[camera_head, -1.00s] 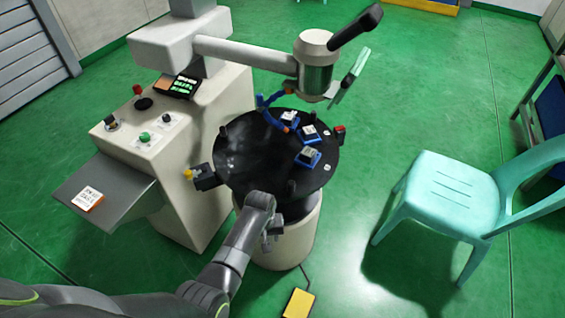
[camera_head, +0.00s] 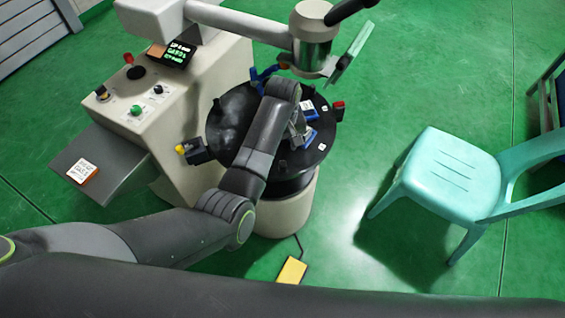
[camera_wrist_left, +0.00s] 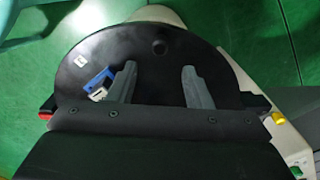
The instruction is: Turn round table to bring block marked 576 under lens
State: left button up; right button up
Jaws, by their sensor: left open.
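The black round table (camera_head: 228,125) sits on a pale drum below the lens head (camera_head: 312,55). Blue-based blocks stand on its right half; one block (camera_head: 309,113) shows beyond my left gripper, and others are partly covered by my arm. No block number is readable. My left gripper (camera_head: 300,135) is over the table's right half, beside the blocks. In the left wrist view its two fingers (camera_wrist_left: 160,85) are spread with nothing between them. A blue block with a white top (camera_wrist_left: 98,88) lies just outside the left finger there. My right gripper is not in view.
A control cabinet (camera_head: 185,110) with buttons and a small display stands left of the table. A black part with a yellow knob (camera_head: 194,151) sits at the table's left edge. A turquoise chair (camera_head: 445,175) stands right. A yellow pedal (camera_head: 291,270) lies on the floor.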

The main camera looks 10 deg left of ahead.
aim_at(283, 163)
pick_arm(q)
notch_tip(283, 163, down, 10)
jog(key=shift+f+b, duration=0.1)
jog(key=shift+b, duration=0.35)
jog(key=shift+c, duration=0.3)
grip_shut()
